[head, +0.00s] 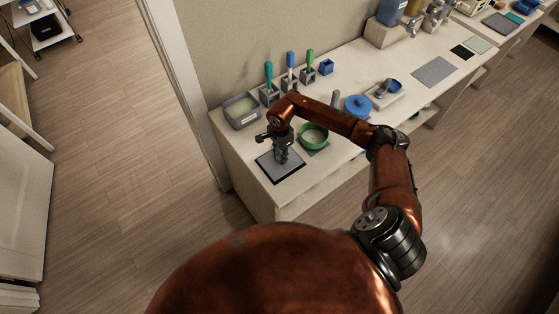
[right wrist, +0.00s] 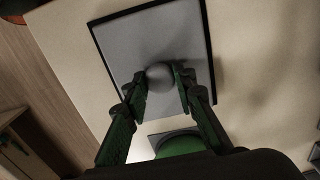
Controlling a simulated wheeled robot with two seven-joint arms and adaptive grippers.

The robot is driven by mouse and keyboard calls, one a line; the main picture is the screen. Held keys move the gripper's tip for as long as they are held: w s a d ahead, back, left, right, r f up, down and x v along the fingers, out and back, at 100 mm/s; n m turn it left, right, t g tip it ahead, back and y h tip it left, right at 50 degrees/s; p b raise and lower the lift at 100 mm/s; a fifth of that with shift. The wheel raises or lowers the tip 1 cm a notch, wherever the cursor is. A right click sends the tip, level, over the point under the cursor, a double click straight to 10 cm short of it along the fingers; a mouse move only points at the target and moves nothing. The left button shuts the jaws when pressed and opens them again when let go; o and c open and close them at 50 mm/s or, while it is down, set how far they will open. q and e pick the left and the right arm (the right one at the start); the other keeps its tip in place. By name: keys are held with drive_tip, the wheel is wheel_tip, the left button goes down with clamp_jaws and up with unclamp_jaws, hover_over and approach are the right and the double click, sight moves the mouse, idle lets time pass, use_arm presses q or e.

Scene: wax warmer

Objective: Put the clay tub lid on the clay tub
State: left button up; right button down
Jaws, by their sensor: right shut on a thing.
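The grey flat lid (head: 271,162), which I take for the clay tub lid, lies over a black-edged mat near the counter's front left corner. In the right wrist view the lid (right wrist: 120,62) has a round grey knob (right wrist: 159,75) on its middle. My right gripper (head: 283,157) points down over it, and its fingers (right wrist: 164,86) are shut on the knob. I cannot tell whether the lid is lifted. The grey rectangular tub (head: 241,122) with pale contents, likely the clay tub, stands open at the back left of the counter. My left gripper is not in view.
A green bowl (head: 313,135) stands right of my gripper, under my right arm. Several holders with blue and green handled tools (head: 290,65) line the wall beside the tub. A blue round lid (head: 358,104) and a pale tray (head: 384,101) are farther right.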

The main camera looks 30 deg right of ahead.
drive_tip(key=shift+r, duration=0.45)
idle(0.6)
drive_tip(key=shift+r+p, duration=0.65)
drive_tip(key=shift+r, duration=1)
drive_tip(key=shift+a, duration=0.1)
